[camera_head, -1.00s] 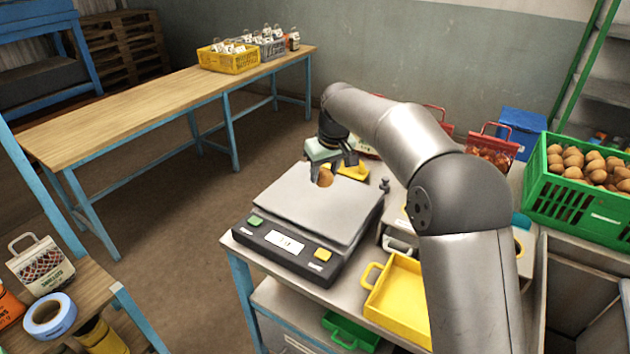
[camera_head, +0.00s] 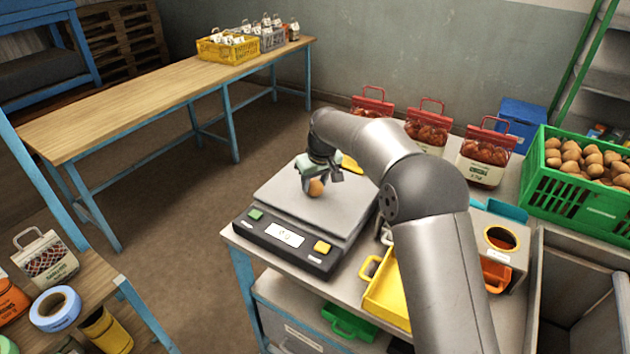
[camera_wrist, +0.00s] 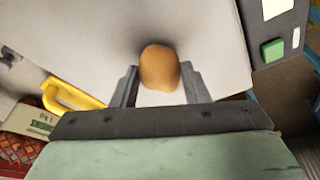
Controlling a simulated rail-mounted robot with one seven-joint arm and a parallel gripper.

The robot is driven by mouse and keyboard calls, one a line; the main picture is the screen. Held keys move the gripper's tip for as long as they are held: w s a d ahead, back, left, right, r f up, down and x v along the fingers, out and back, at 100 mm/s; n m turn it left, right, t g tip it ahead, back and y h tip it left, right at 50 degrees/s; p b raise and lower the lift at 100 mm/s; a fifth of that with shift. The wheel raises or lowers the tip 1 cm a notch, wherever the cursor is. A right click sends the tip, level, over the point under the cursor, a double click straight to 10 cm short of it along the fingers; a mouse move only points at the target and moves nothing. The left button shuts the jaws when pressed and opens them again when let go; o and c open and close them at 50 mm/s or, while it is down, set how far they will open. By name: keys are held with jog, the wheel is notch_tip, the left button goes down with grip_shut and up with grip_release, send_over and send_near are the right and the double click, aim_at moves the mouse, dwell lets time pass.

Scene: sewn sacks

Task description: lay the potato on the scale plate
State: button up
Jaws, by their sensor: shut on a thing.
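The potato (camera_head: 316,188) is brown and rounded. My gripper (camera_head: 318,184) is shut on it, over the middle of the grey scale plate (camera_head: 345,212). In the wrist view the potato (camera_wrist: 160,68) sits between my two fingers (camera_wrist: 160,88), with the plate (camera_wrist: 70,30) behind it. The potato is at or just above the plate; I cannot tell whether it touches. The scale stands at the near left of the worktop.
A yellow tray (camera_head: 388,300) stands right of the scale. A green crate of potatoes (camera_head: 575,195) is at the right. Red-handled bags (camera_head: 484,155) line the back. A yellow object (camera_head: 352,164) lies beyond the plate. My arm crosses the worktop.

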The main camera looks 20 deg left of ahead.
jog(key=o, duration=1)
jog(key=b+v, duration=0.2)
jog(key=v, duration=1)
jog(key=s+d+r+m+h, duration=0.15)
jog(key=s+d, duration=0.25)
jog(key=d, duration=0.8)
jog(key=s+d+m, duration=0.3)
jog(key=s+d, duration=0.5)
jog(key=d, duration=0.4)
jog(key=s+d+f+m, duration=0.1)
jog(key=s+d+f, duration=0.2)
jog(key=s, duration=0.4)
jog(key=s+d+f+m, duration=0.2)
jog(key=s+d+f, duration=0.1)
jog(key=s+d, duration=0.3)
jog(key=s+d+f+m+g+h, duration=0.1)
jog(key=s+d+f+m, duration=0.1)
jog(key=s, duration=0.6)
jog(key=shift+s+d+f, duration=0.2)
jog(key=shift+d+f, duration=0.2)
jog(key=shift+d, duration=0.25)
jog(key=shift+s+d+f, duration=0.2)
jog(key=shift+d+f, duration=0.25)
jog(key=shift+d, duration=0.2)
